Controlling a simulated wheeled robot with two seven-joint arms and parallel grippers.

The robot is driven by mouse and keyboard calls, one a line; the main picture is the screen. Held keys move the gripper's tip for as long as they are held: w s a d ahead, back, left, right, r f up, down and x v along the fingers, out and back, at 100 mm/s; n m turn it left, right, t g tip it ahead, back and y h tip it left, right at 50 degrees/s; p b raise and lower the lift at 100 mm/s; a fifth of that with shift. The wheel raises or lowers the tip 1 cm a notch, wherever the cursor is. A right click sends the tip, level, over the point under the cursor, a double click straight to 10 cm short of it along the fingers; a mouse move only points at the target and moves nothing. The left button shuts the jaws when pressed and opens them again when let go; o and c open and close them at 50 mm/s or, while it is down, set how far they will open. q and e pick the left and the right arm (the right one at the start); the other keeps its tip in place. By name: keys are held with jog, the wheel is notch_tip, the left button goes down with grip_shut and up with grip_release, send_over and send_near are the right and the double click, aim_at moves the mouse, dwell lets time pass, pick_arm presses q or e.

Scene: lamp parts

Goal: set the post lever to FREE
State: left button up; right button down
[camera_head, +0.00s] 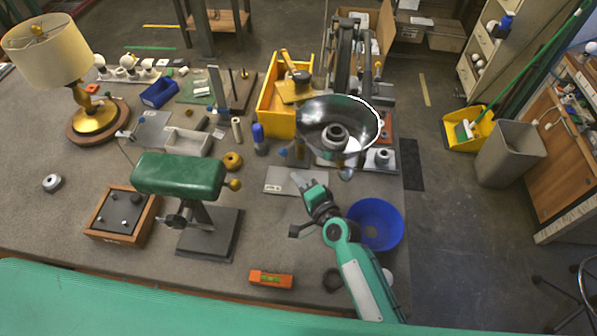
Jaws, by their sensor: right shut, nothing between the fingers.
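A stand with a green padded top (180,176) stands on a dark base (210,235) at the front left of the bench. A small yellow ball knob (234,184) shows at the right end of its pad, and a dark clamp knob (177,221) sits on its post. I cannot make out a FREE marking or which part is the post lever. My right gripper (298,179) is shut and empty, over a grey plate (280,184) right of the stand and below the metal bowl. My left gripper is not in view.
A shiny metal bowl (318,110) and a yellow bin (268,98) stand behind my right gripper. A blue bowl (375,212) is beside my right arm. A lamp (92,118), a control box (122,213) and a level (271,279) are around the stand. The front middle is mostly clear.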

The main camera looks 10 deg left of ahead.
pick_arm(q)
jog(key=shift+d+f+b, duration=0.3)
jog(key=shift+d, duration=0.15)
pick_arm(e)
jog(key=s, duration=0.1)
jog(key=s+d, duration=0.1)
jog(key=s, duration=0.2)
jog(key=shift+s+d+r, duration=0.25)
jog(key=shift+s+r, duration=0.05)
jog(key=shift+r, duration=0.1)
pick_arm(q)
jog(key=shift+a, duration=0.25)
